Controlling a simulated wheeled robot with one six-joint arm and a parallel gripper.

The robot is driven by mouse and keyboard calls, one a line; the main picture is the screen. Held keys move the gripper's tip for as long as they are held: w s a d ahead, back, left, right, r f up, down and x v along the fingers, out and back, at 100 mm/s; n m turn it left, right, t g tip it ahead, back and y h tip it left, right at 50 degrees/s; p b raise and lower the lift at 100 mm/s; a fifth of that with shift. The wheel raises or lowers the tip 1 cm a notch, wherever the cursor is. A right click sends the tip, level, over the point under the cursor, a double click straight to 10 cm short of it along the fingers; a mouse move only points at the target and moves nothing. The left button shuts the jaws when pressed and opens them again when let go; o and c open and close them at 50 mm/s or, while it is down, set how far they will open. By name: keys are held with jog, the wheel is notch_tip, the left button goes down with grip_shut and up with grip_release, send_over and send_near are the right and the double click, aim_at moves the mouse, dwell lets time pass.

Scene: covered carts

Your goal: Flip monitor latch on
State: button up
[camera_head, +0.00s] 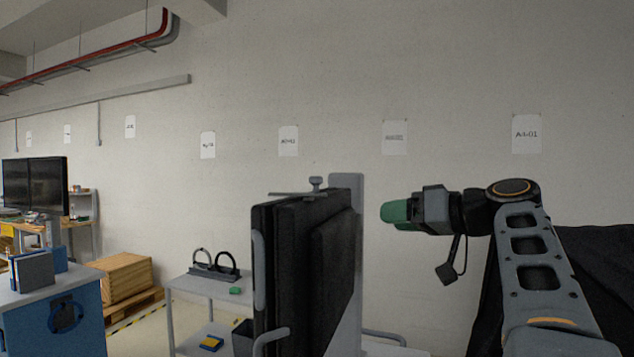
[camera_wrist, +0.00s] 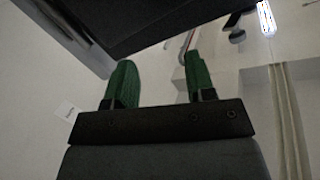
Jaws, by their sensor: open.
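A thick black monitor (camera_head: 330,255) stands upright in a grey cart frame, centre of the head view. At its top is a grey latch (camera_head: 316,184), a small knob above a flat bar (camera_head: 290,194) lying across the top edge. My gripper (camera_head: 390,212), with green fingers, is to the right of the monitor, a little lower than the latch and apart from it in the picture. The wrist view shows the gripper (camera_wrist: 160,75) with its two fingers spread and nothing between them. A dark panel fills the upper part there; I cannot tell whether the small dark knob (camera_wrist: 237,34) beside it is the latch.
A grey cart (camera_head: 208,285) with a black two-ring holder (camera_head: 215,265) stands left of the monitor. A blue cabinet (camera_head: 60,325) is at far left, a wooden crate (camera_head: 125,278) behind it. Black cloth (camera_head: 600,265) hangs at right. The air above the monitor is clear.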

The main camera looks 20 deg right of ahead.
aim_at(316, 179)
jog(key=s+a+r+n+g+y, duration=0.1)
jog(key=s+a+r+n+y, duration=0.35)
jog(key=r+n, duration=0.25)
jog(key=shift+n, duration=0.3)
jog(key=p+x, duration=0.3)
jog(key=x, duration=0.9)
jog(key=shift+w+d+f, duration=0.1)
jog(key=shift+d+f, duration=0.05)
jog(key=shift+d, duration=0.05)
jog(key=shift+p+x, duration=0.35)
jog(key=shift+x, duration=0.55)
jog(key=shift+f, duration=0.15)
grip_shut()
